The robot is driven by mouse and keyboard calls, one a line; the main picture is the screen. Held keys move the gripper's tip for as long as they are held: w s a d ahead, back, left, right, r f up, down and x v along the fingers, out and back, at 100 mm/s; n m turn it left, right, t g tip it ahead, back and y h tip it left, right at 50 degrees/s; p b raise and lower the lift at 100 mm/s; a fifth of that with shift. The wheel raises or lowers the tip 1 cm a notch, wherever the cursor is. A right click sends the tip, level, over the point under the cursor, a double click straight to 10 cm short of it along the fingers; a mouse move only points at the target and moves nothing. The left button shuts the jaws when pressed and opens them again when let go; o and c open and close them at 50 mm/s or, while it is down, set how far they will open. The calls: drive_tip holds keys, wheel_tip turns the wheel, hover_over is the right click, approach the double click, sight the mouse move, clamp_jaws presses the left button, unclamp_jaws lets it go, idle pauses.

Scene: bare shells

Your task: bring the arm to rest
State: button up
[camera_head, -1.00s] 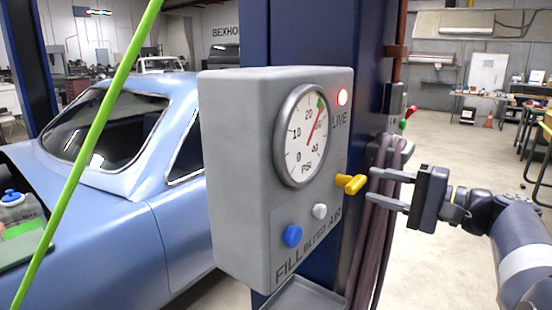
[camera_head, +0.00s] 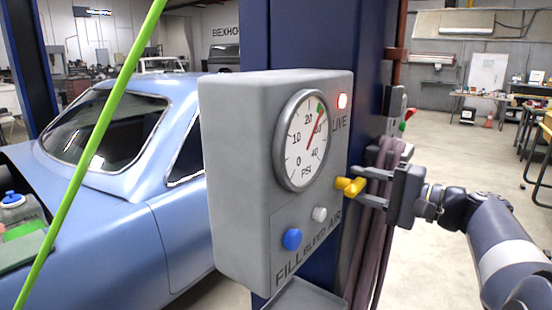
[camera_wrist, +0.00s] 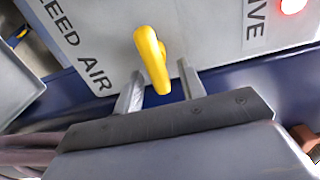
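My gripper (camera_head: 368,187) is at the right side of the grey control box (camera_head: 236,180), level with its yellow lever (camera_head: 350,187). Its two fingers are apart, and no object is clamped. In the wrist view the yellow lever (camera_wrist: 152,60) stands out between the open fingers (camera_wrist: 160,88), with gaps on both sides. Whether a finger touches the lever is hard to tell. My arm reaches in from the lower right.
The box has a gauge (camera_head: 306,140) with its needle near a green mark, a lit red lamp (camera_head: 342,101), a blue knob (camera_head: 292,239) and a white knob (camera_head: 320,214). Hoses (camera_head: 377,225) hang close behind my gripper. A blue car (camera_head: 110,220) stands left. Open floor lies right.

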drive_tip(key=shift+w+a+f, duration=0.1)
drive_tip(key=shift+w+a, duration=0.25)
drive_tip(key=shift+a, duration=0.15)
drive_tip(key=shift+d+n+b, duration=0.1)
drive_tip(key=shift+n+b, duration=0.65)
drive_tip(key=shift+n, duration=0.45)
drive_tip(key=shift+s+r+n+b, duration=0.1)
drive_tip(key=shift+r+n+b, duration=0.3)
drive_tip(key=shift+n, duration=0.8)
